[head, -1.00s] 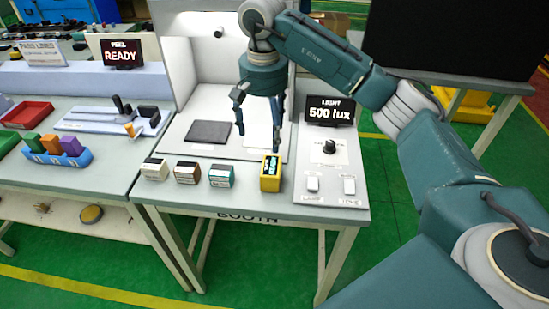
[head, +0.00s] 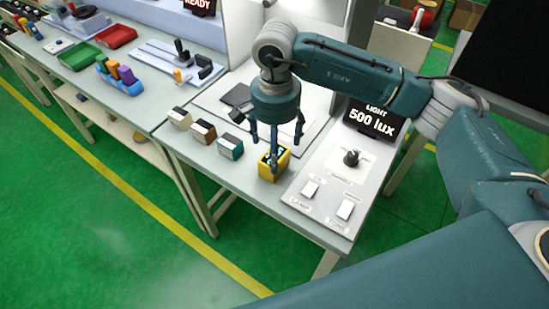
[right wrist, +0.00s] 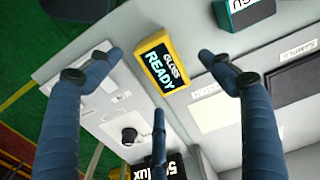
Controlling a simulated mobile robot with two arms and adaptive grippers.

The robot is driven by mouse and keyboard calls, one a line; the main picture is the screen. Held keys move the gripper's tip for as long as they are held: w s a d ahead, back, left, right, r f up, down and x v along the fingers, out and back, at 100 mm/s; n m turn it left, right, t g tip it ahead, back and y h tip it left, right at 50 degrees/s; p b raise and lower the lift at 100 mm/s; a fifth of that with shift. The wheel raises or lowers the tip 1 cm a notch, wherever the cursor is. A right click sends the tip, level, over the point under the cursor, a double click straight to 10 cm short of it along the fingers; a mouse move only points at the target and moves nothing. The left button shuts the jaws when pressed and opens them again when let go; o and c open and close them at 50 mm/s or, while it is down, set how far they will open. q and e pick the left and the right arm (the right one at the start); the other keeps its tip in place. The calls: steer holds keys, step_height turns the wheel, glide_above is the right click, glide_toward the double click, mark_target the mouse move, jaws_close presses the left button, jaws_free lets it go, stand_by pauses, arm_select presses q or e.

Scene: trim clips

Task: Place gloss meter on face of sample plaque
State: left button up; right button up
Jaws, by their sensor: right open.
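The gloss meter (head: 266,170) is a small yellow block with a dark screen, standing near the front edge of the booth table. In the right wrist view the meter (right wrist: 160,64) reads "GLOSS READY". My right gripper (head: 275,150) is open above it. Its fingers are spread around the meter in the wrist view (right wrist: 160,72), with a visible gap on each side. My left gripper is out of view.
Several small labelled blocks (head: 203,132) stand left of the meter. A control panel with a knob (head: 351,158) and switches is at right, below the "500 lux" sign (head: 371,122). A pale plate (right wrist: 213,111) lies near the plaque.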

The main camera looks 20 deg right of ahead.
steer(key=shift+d+f, duration=0.15)
steer(key=shift+f, duration=0.3)
steer(key=shift+d+f, duration=0.15)
steer(key=shift+f, duration=0.1)
steer(key=f+p, duration=0.2)
steer(key=f, duration=0.1)
steer(key=f+p, duration=0.1)
steer(key=shift+s+f, duration=0.15)
steer(key=shift+s, duration=0.1)
steer(key=shift+f, duration=0.45)
steer(key=shift+c, duration=0.5)
steer(key=c, duration=1.3)
steer(key=shift+w, duration=0.1)
steer(key=shift+c, duration=0.8)
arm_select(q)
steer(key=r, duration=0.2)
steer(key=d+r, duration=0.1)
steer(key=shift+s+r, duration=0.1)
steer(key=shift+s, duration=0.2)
arm_select(e)
steer(key=shift+r, duration=0.2)
